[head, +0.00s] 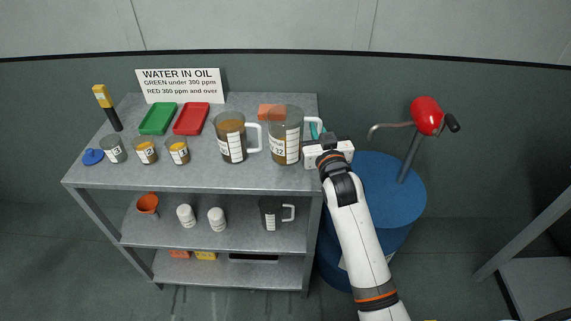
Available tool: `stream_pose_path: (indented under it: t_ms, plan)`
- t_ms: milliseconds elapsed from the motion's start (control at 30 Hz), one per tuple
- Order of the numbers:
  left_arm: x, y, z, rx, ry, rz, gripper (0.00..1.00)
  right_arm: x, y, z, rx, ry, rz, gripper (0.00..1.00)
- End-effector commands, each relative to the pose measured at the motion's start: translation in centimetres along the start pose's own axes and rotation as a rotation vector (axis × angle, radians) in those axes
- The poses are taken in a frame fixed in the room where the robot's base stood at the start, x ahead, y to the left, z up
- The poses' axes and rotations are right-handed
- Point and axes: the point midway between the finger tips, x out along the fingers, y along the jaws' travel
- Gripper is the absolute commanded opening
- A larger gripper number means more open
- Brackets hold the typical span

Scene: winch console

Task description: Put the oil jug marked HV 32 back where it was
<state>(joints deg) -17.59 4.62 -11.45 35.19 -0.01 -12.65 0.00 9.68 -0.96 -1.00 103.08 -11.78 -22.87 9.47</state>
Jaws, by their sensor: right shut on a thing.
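The oil jug (285,143), clear with brown oil and a label on which "32" can be read, is upright at the right end of the shelf unit's top (205,177). My right gripper (317,146) is shut on its handle at the jug's right side. I cannot tell whether the jug's base touches the top or is slightly above it. A second jug with brown oil (231,138) stands to its left, apart from it. A third, darker jug (270,214) stands on the middle shelf. My left gripper is not in view.
Green (158,118) and red (191,119) trays, several small labelled cups and a sign (180,85) occupy the top's left. An orange block (270,111) is behind the held jug. A blue drum (385,185) with a red-headed pump (426,115) stands right.

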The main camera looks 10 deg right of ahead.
Motion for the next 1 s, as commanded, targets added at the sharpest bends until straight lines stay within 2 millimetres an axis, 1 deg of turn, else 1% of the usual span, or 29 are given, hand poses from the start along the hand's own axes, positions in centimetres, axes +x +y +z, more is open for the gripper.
stream_pose_path:
  t_ms: [33, 100, 200, 333, 433, 600, 833, 1000]
  plan:
    - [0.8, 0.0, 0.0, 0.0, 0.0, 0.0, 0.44, 1.7, -0.3, 0.6, 0.003, -0.008, -0.004, 0.0]
    - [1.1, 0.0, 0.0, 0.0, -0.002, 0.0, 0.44, 3.3, -0.6, 1.3, 0.005, -0.007, -0.009, 0.0]
    - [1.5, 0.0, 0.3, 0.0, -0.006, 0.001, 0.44, 5.0, -0.8, 2.2, 0.01, -0.005, -0.012, 0.0]
    - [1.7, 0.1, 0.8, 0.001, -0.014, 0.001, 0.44, 6.0, -1.0, 2.6, 0.013, -0.003, -0.014, 0.0]
    - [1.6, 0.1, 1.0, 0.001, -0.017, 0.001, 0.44, 6.3, -1.0, 1.4, 0.014, 0.003, -0.014, 0.0]
    - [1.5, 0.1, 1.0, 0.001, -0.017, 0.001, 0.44, 6.2, -1.0, -1.6, 0.015, 0.002, -0.014, 0.0]
    - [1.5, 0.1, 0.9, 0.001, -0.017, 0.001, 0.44, 6.2, -1.0, -3.9, 0.014, 0.0, -0.014, 0.0]
    - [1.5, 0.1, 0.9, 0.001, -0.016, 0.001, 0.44, 6.2, -0.9, -6.3, 0.015, 0.001, -0.014, 0.0]
